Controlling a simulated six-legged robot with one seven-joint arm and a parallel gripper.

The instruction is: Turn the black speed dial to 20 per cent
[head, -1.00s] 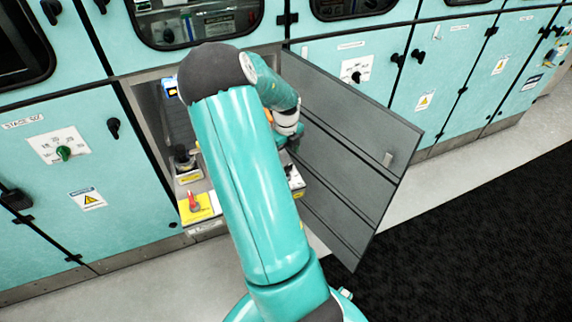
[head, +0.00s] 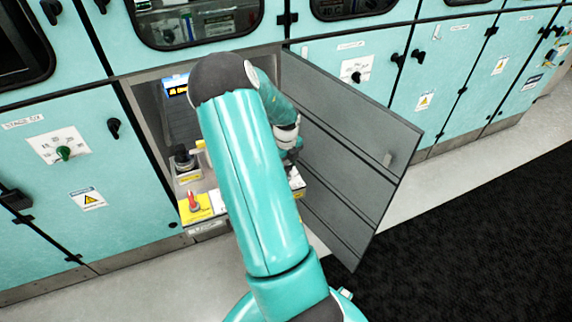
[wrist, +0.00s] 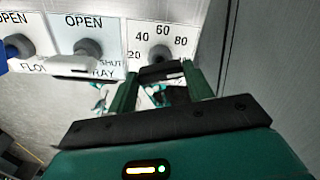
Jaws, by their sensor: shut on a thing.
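The speed dial (wrist: 159,51) shows in the wrist view as a dark round knob on a white plate (wrist: 186,56) marked 20, 40, 60 and 80. A black block at its lower side sits between my fingers. My gripper (wrist: 160,69) is shut on the dial from below in the picture. The dial's pointer is not clear, so I cannot read its setting. In the head view, my arm hides the dial and most of my gripper.
Two more knobs, one on a plate marked OPEN and SHUT (wrist: 88,48) and one farther left (wrist: 19,46), stand left of the dial. In the head view, an open grey door (head: 350,150) is close on my arm's right.

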